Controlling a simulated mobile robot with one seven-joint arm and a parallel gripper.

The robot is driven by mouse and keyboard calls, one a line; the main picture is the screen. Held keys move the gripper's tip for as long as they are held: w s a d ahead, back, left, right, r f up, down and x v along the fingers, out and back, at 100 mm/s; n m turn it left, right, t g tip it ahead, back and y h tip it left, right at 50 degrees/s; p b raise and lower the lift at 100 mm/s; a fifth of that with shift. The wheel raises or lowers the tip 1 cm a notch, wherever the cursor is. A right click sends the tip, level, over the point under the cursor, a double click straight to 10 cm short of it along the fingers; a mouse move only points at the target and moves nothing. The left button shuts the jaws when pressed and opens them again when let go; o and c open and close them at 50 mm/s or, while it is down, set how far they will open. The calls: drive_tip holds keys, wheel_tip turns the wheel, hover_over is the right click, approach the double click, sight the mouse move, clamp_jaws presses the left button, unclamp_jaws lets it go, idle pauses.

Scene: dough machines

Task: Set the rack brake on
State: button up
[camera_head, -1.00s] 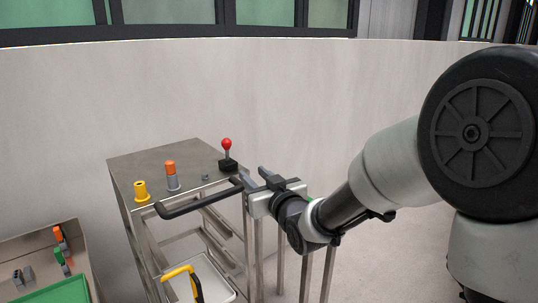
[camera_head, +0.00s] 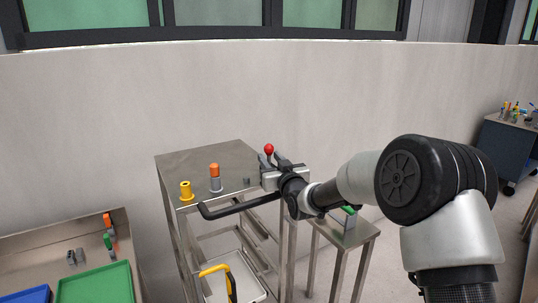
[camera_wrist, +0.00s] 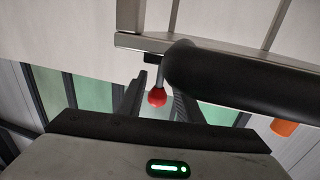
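The steel rack (camera_head: 205,158) stands in the middle, with a black push handle (camera_head: 238,208) along its front edge. A lever with a red ball knob (camera_head: 269,149) rises from the rack top at its right corner; I take it for the brake lever. My gripper (camera_head: 273,160) is at that corner, open, with its fingers pointing toward the lever. In the wrist view the red knob (camera_wrist: 157,97) shows between the two spread fingers (camera_wrist: 158,103), with no clear contact. The gripper hides the lever's base in the head view.
An orange-capped grey peg (camera_head: 215,178) and a yellow knob (camera_head: 186,192) stand on the rack top. The black handle (camera_wrist: 235,72) passes close to my fingers. A small steel stand (camera_head: 346,235) is right of the rack. A bin with a green tray (camera_head: 95,285) is lower left.

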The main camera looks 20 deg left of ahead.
drive_tip(key=shift+x, duration=0.85)
clamp_jaws()
